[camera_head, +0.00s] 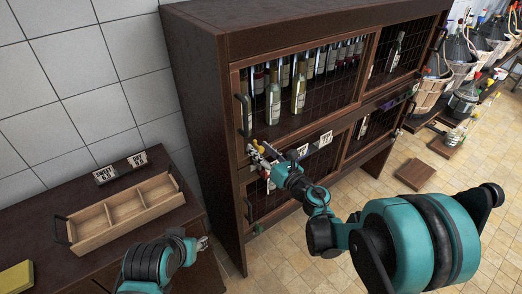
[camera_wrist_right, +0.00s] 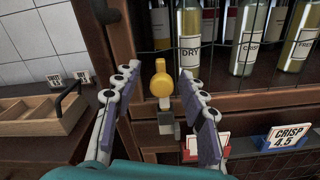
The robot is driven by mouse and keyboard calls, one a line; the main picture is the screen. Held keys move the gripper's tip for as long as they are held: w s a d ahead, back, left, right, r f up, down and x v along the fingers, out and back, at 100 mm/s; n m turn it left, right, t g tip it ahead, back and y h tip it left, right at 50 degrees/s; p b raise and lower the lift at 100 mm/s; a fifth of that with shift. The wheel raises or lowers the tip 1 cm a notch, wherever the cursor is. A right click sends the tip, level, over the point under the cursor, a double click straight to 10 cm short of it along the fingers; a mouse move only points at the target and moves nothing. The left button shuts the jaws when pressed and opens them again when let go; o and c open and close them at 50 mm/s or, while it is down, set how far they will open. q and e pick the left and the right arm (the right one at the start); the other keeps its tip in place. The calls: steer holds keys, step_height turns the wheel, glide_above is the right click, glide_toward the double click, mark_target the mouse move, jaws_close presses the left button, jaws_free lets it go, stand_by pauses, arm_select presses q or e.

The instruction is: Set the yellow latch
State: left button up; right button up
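The yellow latch (camera_wrist_right: 160,84) shows in the right wrist view, a round yellow knob on a grey-white base, upright on the cabinet's wooden frame. In the head view it is a small yellow spot (camera_head: 256,143) at the cabinet's left edge. My right gripper (camera_wrist_right: 159,72) is open, its two fingers spread left and right of the latch in the picture. I see no contact with the latch. In the head view my right gripper (camera_head: 262,156) is at the cabinet front, partly overlapping the latch area. My left gripper (camera_head: 202,243) is low at the left, small and partly hidden by its wrist.
The dark cabinet (camera_head: 205,75) has wire-mesh doors with bottles behind them. Price cards, including a blue-framed CRISP card (camera_wrist_right: 287,138), sit on the ledge right of the gripper. A wooden three-part tray (camera_head: 127,207) lies on the left counter. Baskets (camera_head: 430,92) stand far right.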

steer(key=shift+d, duration=0.1)
steer(key=v, duration=1.2)
steer(key=w+d+r+m+t+h, duration=0.2)
steer(key=d+r+m+t+h, duration=0.3)
steer(key=d+r+m+h, duration=0.65)
steer(key=s+d+f+m+g+h, duration=0.25)
steer(key=d+f+m, duration=0.2)
steer(key=m, duration=0.95)
steer(key=s+a+f+m+g+y, duration=0.1)
steer(key=s+a+f+m+g, duration=0.1)
steer(key=s+f+m+g, duration=0.3)
steer(key=s+a+f+m+g+y, duration=0.2)
steer(key=s+f+m+g, duration=0.3)
steer(key=s, duration=0.8)
step_height(320, 180, down, 3)
steer(key=a+m, duration=0.1)
steer(key=m, duration=0.3)
steer(key=shift+a, duration=0.25)
